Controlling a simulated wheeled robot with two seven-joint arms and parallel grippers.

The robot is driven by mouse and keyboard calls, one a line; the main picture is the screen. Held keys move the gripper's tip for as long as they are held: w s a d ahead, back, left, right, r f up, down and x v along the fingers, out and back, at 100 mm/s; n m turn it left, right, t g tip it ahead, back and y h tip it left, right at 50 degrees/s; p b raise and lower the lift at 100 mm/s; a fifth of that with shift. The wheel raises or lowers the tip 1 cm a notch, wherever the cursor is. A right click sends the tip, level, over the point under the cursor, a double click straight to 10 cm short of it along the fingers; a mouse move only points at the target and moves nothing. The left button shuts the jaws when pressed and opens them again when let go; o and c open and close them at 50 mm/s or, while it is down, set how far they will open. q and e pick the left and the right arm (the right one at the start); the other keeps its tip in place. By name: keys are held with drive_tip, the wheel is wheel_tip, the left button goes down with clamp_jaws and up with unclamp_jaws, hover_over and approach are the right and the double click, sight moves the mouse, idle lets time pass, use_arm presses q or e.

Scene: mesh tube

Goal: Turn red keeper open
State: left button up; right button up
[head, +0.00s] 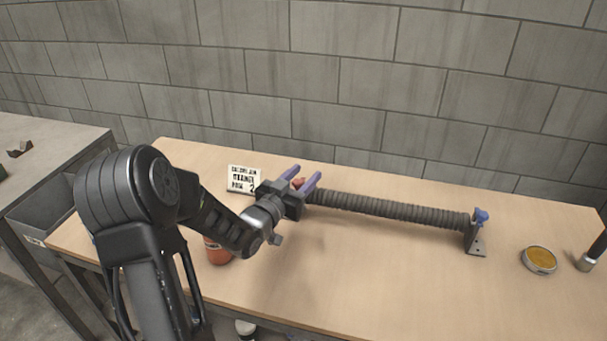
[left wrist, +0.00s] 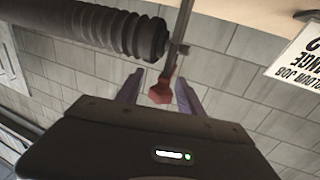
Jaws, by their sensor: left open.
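The red keeper (head: 298,182) shows as a small red piece between the purple fingers of my left gripper (head: 305,178) in the head view. In the left wrist view the red keeper (left wrist: 160,93) hangs on a thin grey bracket and lies between the two fingertips (left wrist: 158,88). The left gripper is open around it; whether a finger touches it I cannot tell. The dark ribbed mesh tube (head: 390,204) runs right from near the gripper to a bracket with a blue keeper (head: 481,215). The tube's end (left wrist: 155,38) is beside the red keeper. My right gripper is not in view.
A white sign card (head: 241,177) stands behind my left wrist. An orange-red can (head: 217,252) is partly hidden by my left arm. A round tin (head: 539,259) and a dark-handled tool (head: 592,252) are at the right. The table's front middle (head: 370,290) is clear.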

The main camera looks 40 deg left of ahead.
use_arm(q)
drive_tip(key=shift+w, duration=0.1)
drive_tip(key=shift+c, duration=0.6)
clamp_jaws()
